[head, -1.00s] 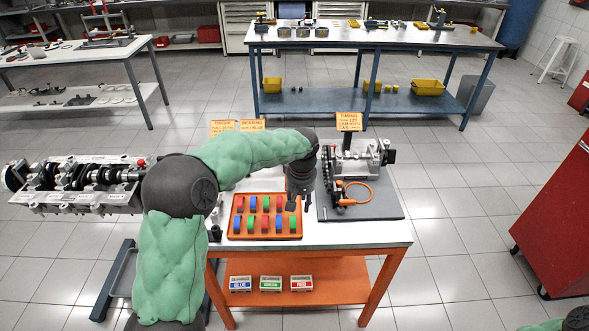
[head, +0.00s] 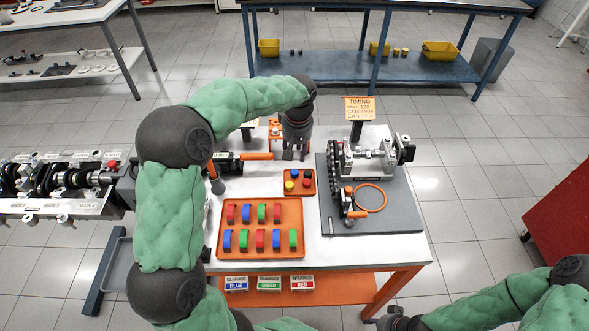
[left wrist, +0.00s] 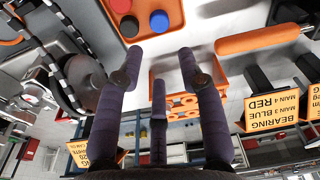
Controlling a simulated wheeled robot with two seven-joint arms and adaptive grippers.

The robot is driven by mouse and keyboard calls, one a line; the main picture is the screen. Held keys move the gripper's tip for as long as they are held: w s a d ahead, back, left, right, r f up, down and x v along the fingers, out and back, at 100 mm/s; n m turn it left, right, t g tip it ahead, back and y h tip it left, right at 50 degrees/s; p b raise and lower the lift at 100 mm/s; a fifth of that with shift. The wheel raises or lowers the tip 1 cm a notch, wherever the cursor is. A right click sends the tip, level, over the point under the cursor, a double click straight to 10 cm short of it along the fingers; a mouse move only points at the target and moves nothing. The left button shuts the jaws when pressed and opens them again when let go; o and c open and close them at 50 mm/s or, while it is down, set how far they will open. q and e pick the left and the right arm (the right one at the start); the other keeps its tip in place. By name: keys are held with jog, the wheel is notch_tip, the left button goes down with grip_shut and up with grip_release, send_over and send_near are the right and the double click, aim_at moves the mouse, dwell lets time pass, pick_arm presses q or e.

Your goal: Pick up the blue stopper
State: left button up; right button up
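The blue stopper (head: 294,173) sits in the small orange tray (head: 287,194) on the white table, at the tray's back left. It also shows near the top of the left wrist view (left wrist: 159,20). My left gripper (head: 294,156) is just behind the tray, pointing down, apart from the blue stopper. Its fingers (left wrist: 160,55) are spread with nothing between them. My right gripper (head: 396,321) is only a dark shape at the bottom edge; its fingers are not clear.
A larger orange tray (head: 260,202) of coloured bearing shells lies in front. The timing fixture (head: 372,160) on a grey mat stands to the right, with an orange ring. An orange-handled tool (head: 256,156) lies left of my left gripper. An engine block (head: 60,205) is further left.

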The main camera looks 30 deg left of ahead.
pick_arm(q)
jog(key=b, duration=0.1)
send_over(295, 172)
notch_tip(295, 172, down, 4)
jog(key=shift+w+f, duration=0.15)
jog(key=shift+f, duration=0.1)
jog(key=f+b, duration=0.3)
jog(key=f, duration=0.1)
jog(key=shift+s+f, duration=0.2)
jog(key=shift+f, duration=0.35)
jog(key=shift+r, duration=0.1)
jog(key=c, duration=0.5)
